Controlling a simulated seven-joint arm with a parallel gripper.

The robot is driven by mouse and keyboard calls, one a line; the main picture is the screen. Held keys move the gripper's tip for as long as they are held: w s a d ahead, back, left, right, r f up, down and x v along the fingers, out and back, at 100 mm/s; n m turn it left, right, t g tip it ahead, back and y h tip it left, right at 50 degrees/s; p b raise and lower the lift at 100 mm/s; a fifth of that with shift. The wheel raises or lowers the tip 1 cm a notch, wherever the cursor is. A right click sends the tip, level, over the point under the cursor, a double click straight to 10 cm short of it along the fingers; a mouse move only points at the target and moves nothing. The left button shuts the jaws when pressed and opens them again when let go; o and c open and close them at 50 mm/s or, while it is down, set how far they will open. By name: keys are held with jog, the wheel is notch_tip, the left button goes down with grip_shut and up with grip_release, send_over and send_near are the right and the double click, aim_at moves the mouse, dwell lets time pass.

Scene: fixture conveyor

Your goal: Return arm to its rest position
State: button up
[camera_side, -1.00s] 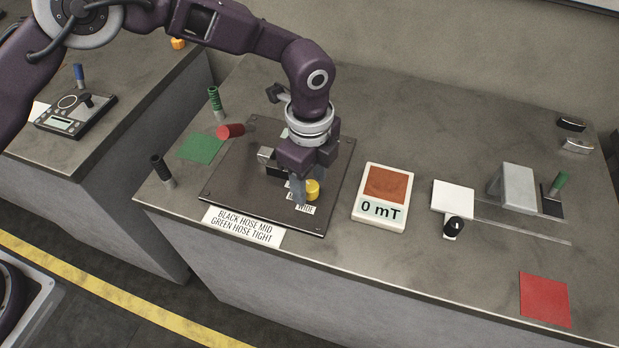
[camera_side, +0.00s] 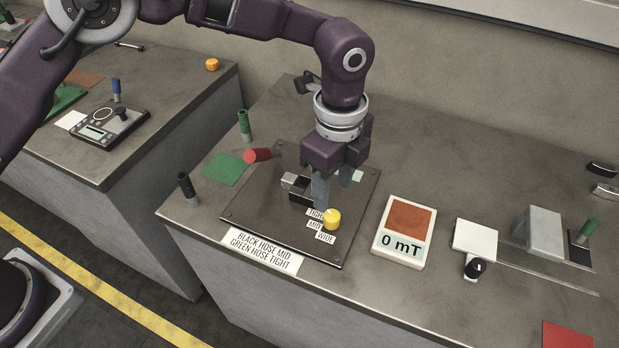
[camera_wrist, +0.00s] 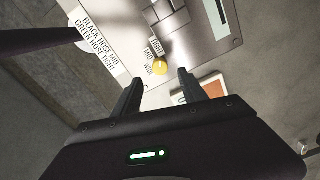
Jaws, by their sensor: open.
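My gripper (camera_side: 333,193) is open and empty, pointing down above the dark fixture plate (camera_side: 245,205). Its fingertips are just behind the yellow knob (camera_side: 332,220) and apart from it. The knob stands beside labels reading TIGHT, MID and WIDE; which one it points at is too small to tell. In the wrist view the two spread fingers (camera_wrist: 158,78) show with the yellow knob (camera_wrist: 160,66) beyond the gap between them. The grey clamp block (camera_side: 296,184) on the plate is partly hidden behind a finger.
A meter reading 0 mT (camera_side: 402,245) stands right of the plate. A red cylinder (camera_side: 257,155), green hose (camera_side: 244,125) and black hose (camera_side: 187,186) are at left. A white block (camera_side: 475,238), rail and grey bracket (camera_side: 544,229) are farther right.

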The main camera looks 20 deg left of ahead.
jog(key=s+a+r+n+t, duration=0.1)
jog(key=s+a+r+n, duration=0.25)
jog(key=a+r, duration=0.5)
jog(key=s+a+r+n+t, duration=0.2)
jog(key=a+r+n, duration=0.3)
jog(key=a+r, duration=0.3)
jog(key=s+a+n+t, duration=0.1)
jog(key=s+a+n, duration=0.5)
jog(key=s, duration=0.3)
jog(key=s+a+r+n+t, duration=0.1)
jog(key=s+a+n, duration=0.4)
jog(key=s, duration=0.5)
jog(key=shift+a+r+n+t, duration=0.15)
jog(key=shift+a+n+t, duration=0.2)
jog(key=shift+n, duration=0.5)
